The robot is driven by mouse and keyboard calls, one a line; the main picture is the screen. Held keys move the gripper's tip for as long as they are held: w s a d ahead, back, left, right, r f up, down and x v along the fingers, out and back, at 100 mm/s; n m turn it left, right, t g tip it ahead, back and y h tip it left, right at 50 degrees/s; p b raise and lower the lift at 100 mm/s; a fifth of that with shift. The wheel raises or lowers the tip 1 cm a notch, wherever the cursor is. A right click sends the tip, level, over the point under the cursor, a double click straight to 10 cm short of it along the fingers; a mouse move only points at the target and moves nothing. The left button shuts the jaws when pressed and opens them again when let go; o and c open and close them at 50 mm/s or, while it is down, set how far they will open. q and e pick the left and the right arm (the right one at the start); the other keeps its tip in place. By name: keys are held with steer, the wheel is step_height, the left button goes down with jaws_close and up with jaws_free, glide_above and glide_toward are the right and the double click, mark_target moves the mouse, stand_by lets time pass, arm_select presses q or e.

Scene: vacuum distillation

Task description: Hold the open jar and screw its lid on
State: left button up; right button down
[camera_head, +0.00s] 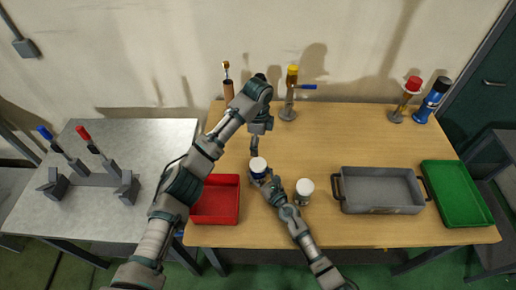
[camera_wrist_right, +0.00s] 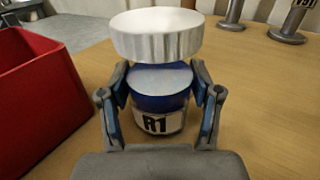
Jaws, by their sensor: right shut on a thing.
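The jar (camera_wrist_right: 160,105) has blue contents and an R1 label, and stands upright between the fingers of my right gripper (camera_wrist_right: 160,110). That gripper is shut on the jar's sides. In the head view the jar (camera_head: 258,175) is near the table's middle, with my right gripper (camera_head: 264,182) at it. The white lid (camera_wrist_right: 155,35) is level directly over the jar; it also shows in the head view (camera_head: 258,163).
A second white-lidded jar (camera_head: 304,190) stands close to the right of my right gripper. A red bin (camera_head: 238,212) is at the left, a grey tray (camera_head: 345,205) and green tray (camera_head: 472,222) at the right. Stands with coloured tops (camera_head: 291,95) line the back.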

mark_target(263, 178)
steer(key=shift+f, duration=0.1)
steer(key=shift+c, duration=0.7)
jaws_free()
steer(key=shift+d, duration=0.1)
steer(key=shift+v, duration=3.75)
steer(key=shift+f, duration=0.1)
steer(key=shift+c, duration=0.3)
steer(key=shift+c, duration=0.6)
